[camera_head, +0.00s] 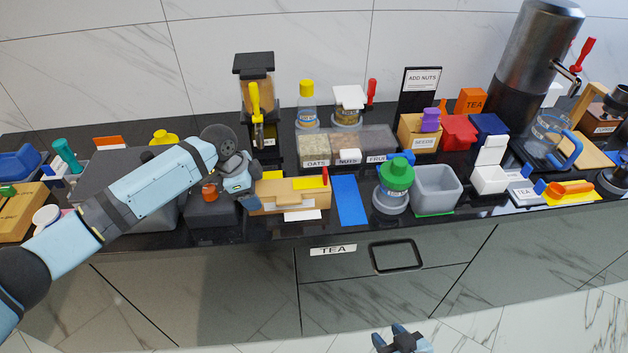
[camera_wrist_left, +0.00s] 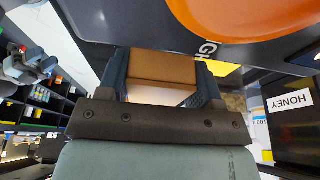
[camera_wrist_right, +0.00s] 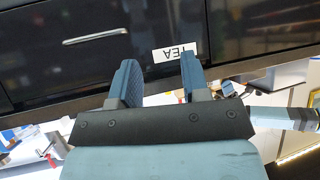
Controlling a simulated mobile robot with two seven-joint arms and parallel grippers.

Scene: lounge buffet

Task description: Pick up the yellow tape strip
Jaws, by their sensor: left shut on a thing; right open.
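A yellow strip (camera_head: 270,175) lies flat on the dark counter just behind a tan box (camera_head: 290,200) and is partly hidden by it. A yellow patch (camera_wrist_left: 222,68) also shows beside one finger in the left wrist view; I cannot tell if it is the same strip. My left gripper (camera_head: 250,198) is at the left end of the tan box. In the left wrist view its fingers (camera_wrist_left: 163,78) are shut on the tan box (camera_wrist_left: 163,66). My right gripper (camera_head: 402,342) is open and empty, low in front of the drawers; its fingers (camera_wrist_right: 160,78) have nothing between them.
A blue mat (camera_head: 349,200) lies right of the box, then a green-lidded jar (camera_head: 395,178) and a grey bin (camera_head: 436,188). A dark block (camera_head: 212,212) with an orange top stands left. The TEA drawer (camera_head: 345,262) is below the counter edge.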

